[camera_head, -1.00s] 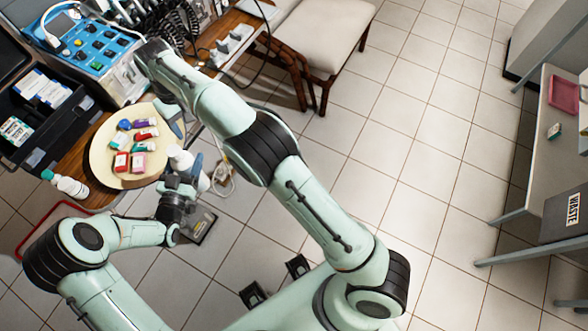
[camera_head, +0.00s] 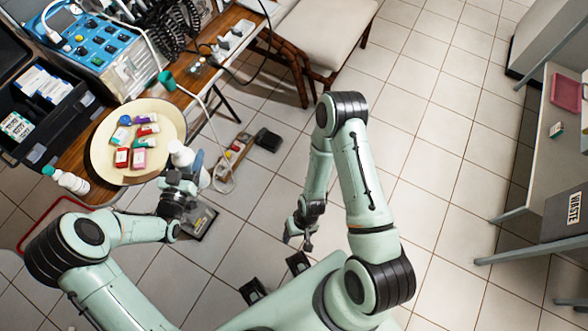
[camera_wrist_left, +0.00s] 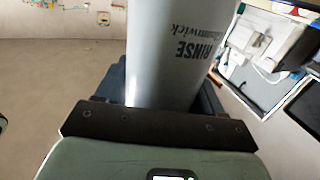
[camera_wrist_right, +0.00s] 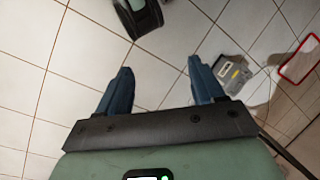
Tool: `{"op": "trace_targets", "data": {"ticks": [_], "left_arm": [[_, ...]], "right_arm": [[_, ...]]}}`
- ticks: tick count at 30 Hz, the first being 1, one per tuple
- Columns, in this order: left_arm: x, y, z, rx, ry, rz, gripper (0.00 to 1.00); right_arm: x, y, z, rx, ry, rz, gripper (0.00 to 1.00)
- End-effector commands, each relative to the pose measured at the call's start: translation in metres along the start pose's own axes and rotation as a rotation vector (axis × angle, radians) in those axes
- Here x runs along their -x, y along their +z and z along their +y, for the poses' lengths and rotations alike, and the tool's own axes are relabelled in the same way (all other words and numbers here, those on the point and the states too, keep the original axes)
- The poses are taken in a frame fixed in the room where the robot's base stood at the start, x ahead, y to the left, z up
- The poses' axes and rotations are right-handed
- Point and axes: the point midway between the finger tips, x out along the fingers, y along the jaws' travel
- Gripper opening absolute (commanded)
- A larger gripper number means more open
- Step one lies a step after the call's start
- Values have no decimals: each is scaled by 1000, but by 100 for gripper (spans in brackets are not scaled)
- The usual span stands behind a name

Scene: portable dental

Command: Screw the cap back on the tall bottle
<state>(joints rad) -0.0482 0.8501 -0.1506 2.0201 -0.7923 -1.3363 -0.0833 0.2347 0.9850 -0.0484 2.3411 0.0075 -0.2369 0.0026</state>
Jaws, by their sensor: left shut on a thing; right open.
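The tall white bottle (camera_head: 181,153) is in my left gripper (camera_head: 188,170), at the near right edge of the round cream tray. In the left wrist view its grey-white body (camera_wrist_left: 165,60), printed RINSE, stands between the fingers. Its top looks white, with no green cap visible on it. A green round thing that looks like a cap (camera_head: 165,77) is on the wooden table beyond the tray; its details are too small to tell. My right gripper (camera_head: 299,232) is open and empty over the floor, far from the bottle; its spread fingers show in the right wrist view (camera_wrist_right: 163,90).
The cream tray (camera_head: 101,168) holds several small coloured boxes. A white bottle with a teal cap (camera_head: 66,181) is left of it. A blue control unit (camera_head: 92,45) and power strip (camera_head: 232,38) stand behind. A cable hangs off the table's right edge. Open floor lies right.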

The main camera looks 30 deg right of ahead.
Motion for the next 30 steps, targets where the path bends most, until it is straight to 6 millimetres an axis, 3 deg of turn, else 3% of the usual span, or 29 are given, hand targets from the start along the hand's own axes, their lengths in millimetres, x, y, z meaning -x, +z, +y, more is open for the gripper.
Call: {"op": "trace_targets", "data": {"ticks": [1, 6, 20, 23, 30], "left_arm": [[0, -1, 0, 0, 0, 2, 0], [0, -1, 0, 0, 0, 2, 0], [4, -6, -7, -1, -47, 4, 0], [16, -17, -25, 0, -170, 4, 0], [73, -35, -75, 1, -553, 1, 0]], "right_arm": [[1, 15, 0, -18, -12, -3, 68], [5, 36, -1, -44, -33, 6, 68], [6, 39, -1, -46, -34, 8, 68], [6, 39, -1, -46, -34, 8, 68], [6, 38, -1, -46, -34, 8, 68]]}}
